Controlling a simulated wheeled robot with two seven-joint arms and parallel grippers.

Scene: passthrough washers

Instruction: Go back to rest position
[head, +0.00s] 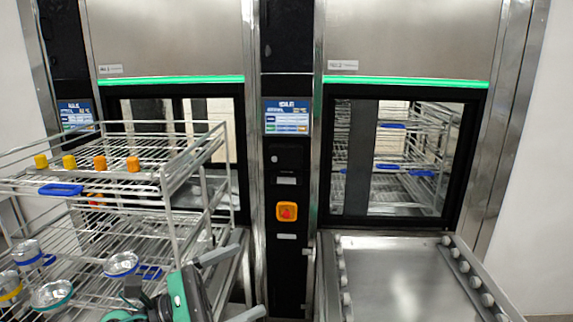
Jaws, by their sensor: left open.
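My left gripper (246,282) is at the bottom of the head view, left of centre. Its green and dark body is low, and its two grey fingers point right and stand apart. It is open with nothing between the fingers. It appears in front of the right end of a wire rack cart (165,178); whether it touches the cart I cannot tell. My right gripper is not in view.
The cart carries orange and yellow caps (100,162), blue handles (60,189) and metal cups (122,263). Two washers with glass doors stand behind, with a control column (287,160) between them. A bare steel roller table (395,275) is at right.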

